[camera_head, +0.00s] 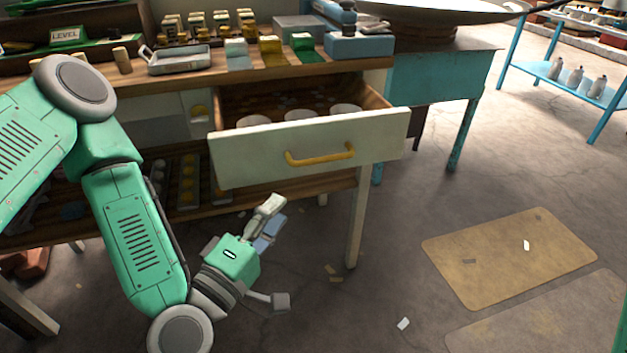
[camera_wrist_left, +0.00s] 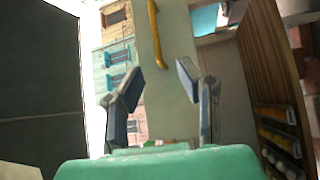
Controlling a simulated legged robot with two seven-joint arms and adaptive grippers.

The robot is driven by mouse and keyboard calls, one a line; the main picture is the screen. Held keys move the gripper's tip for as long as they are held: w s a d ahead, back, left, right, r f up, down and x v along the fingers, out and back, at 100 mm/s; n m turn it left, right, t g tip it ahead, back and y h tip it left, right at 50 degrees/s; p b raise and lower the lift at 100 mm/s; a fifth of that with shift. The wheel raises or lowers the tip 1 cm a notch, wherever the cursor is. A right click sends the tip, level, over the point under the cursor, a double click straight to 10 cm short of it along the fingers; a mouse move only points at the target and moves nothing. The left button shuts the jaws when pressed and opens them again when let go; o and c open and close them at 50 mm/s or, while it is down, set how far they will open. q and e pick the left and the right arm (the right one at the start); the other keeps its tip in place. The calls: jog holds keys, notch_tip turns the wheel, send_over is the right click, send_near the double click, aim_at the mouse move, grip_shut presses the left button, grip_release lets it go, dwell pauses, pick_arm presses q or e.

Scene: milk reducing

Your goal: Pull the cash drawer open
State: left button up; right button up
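The cash drawer (camera_head: 335,145) is pulled out of the wooden counter, its pale front standing well forward of the frame. Its yellow bar handle (camera_head: 320,155) is on the front panel and also shows in the left wrist view (camera_wrist_left: 157,30). Several pale round items (camera_head: 300,114) sit inside the drawer. My left gripper (camera_head: 277,255) is below and in front of the drawer, apart from the handle. In the left wrist view its two fingers (camera_wrist_left: 161,80) are spread with nothing between them. My right gripper is not in view.
The counter top holds a metal tray (camera_head: 180,60), small coloured blocks (camera_head: 271,50) and a blue device (camera_head: 358,45). A lower shelf with trays (camera_head: 185,180) is under the counter. A wooden leg (camera_head: 357,220) stands right of my gripper. Floor with a tan mat (camera_head: 510,257) is open at right.

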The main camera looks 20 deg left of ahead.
pick_arm(q)
jog(key=b, duration=0.8)
send_near(319, 161)
jog(key=x, duration=1)
jog(key=shift+w+f, duration=0.2)
jog(key=shift+w, duration=0.1)
jog(key=shift+a, duration=0.1)
grip_shut()
